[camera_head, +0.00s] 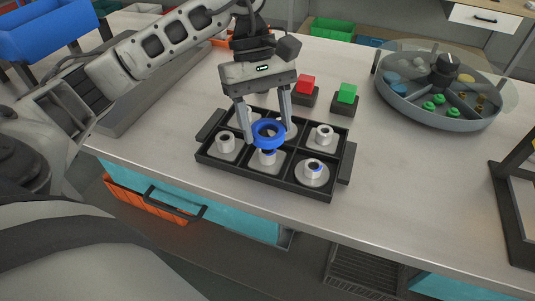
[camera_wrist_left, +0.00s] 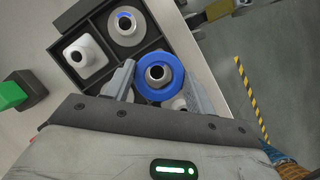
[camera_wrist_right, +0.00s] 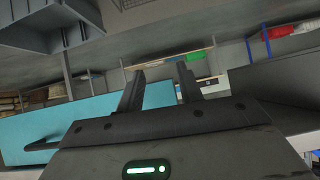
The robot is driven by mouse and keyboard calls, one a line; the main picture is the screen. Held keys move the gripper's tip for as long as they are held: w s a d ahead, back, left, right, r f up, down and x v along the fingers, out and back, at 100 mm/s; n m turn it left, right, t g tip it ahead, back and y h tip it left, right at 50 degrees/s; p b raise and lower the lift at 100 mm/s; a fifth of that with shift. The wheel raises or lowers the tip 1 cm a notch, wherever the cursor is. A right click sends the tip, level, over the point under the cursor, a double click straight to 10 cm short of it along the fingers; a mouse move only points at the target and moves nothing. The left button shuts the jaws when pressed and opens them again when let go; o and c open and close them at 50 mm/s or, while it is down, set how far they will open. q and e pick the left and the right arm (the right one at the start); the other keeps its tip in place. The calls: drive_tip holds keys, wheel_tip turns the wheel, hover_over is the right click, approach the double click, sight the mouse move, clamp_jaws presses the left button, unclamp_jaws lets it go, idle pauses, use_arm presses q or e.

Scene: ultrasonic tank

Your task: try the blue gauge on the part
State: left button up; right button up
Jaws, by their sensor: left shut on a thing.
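The blue gauge is a thick ring (camera_head: 268,134). My left gripper (camera_head: 268,131) is shut on it, fingers on opposite sides, over the front middle compartment of the black tray (camera_head: 246,176). A pale part (camera_head: 267,158) with a round post stands there, just below the ring. In the left wrist view the ring (camera_wrist_left: 173,90) appears roughly centred over a dark bore with a pale rim; whether it touches the post I cannot tell. Another part (camera_head: 312,174), on a round base with blue in its bore, is at front right. My right gripper (camera_wrist_right: 160,88) is open and empty.
Other pale parts stand at front left (camera_head: 225,144) and back right (camera_head: 324,137) of the tray. Behind it are a red block (camera_head: 305,84) and a green block (camera_head: 347,93) on dark bases. A round sectioned carousel (camera_head: 440,112) stands right. The tabletop between is clear.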

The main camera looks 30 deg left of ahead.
drive_tip(key=shift+s+a+f, duration=0.15)
drive_tip(key=shift+s+f, duration=0.1)
drive_tip(key=shift+s, duration=0.1)
use_arm(q)
wheel_tip(320, 180, up, 3)
drive_tip(key=shift+r+p, duration=0.2)
drive_tip(key=shift+p, duration=0.7)
drive_tip(key=shift+r, duration=0.3)
use_arm(e)
wheel_tip(320, 180, up, 2)
drive_tip(key=shift+r, duration=0.1)
drive_tip(key=shift+w, duration=0.1)
